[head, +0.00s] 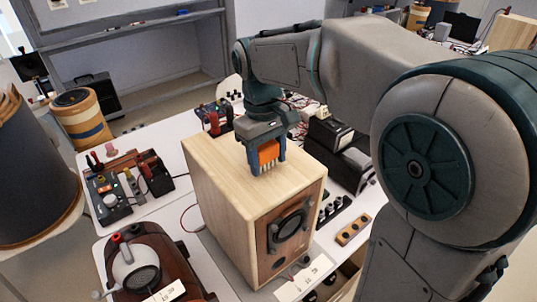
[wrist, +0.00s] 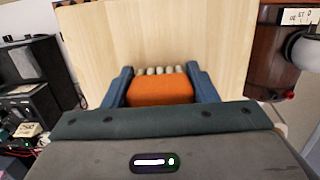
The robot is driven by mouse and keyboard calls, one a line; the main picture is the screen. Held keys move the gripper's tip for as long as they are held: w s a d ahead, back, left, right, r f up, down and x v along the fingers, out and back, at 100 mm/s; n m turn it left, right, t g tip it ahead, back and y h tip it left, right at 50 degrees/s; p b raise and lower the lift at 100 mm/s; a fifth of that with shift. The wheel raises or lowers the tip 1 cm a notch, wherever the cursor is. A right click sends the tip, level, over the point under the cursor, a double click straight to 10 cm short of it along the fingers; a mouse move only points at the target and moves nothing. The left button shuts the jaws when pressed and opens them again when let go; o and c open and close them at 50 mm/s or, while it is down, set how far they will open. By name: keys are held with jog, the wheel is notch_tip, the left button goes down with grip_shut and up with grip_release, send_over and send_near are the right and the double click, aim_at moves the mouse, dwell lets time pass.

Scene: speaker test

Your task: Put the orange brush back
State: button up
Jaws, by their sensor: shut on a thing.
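The orange brush (head: 268,152) is held between the two blue fingers of my gripper (head: 267,164), with its pale bristle tufts pointing down. In the wrist view the orange brush (wrist: 160,90) fills the space between the fingertips of my gripper (wrist: 160,86), and a row of pale tufts shows beyond its orange body. My gripper is over the top of a light wooden speaker cabinet (head: 228,165). I cannot tell whether the bristles touch the wood. The cabinet's top (wrist: 150,35) also shows behind the brush in the wrist view.
A brown device with a round dial (head: 137,265) stands at the cabinet's lower left. A control box with knobs (head: 110,200) is at left, and black boxes (head: 330,135) stand behind right. A small wooden block with holes (head: 353,230) lies at right. White table shows between them.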

jog(key=shift+f, duration=0.2)
jog(key=shift+f, duration=0.15)
jog(key=o, duration=0.9)
jog(key=shift+o, duration=0.2)
jog(key=r, duration=0.8)
jog(key=w+r, duration=0.1)
jog(key=r, duration=0.3)
jog(key=shift+w+a+r, duration=0.1)
jog(key=shift+a+r, duration=0.15)
jog(key=shift+a, duration=0.15)
jog(key=s+d+f+m+t, duration=0.4)
jog(key=s+d+f+m, duration=0.2)
jog(key=s+d+f, duration=0.6)
notch_tip(320, 180, down, 4)
jog(key=shift+s+d+m+t+y, duration=0.3)
jog(key=shift+s+m+y, duration=0.1)
jog(key=shift+s, duration=0.3)
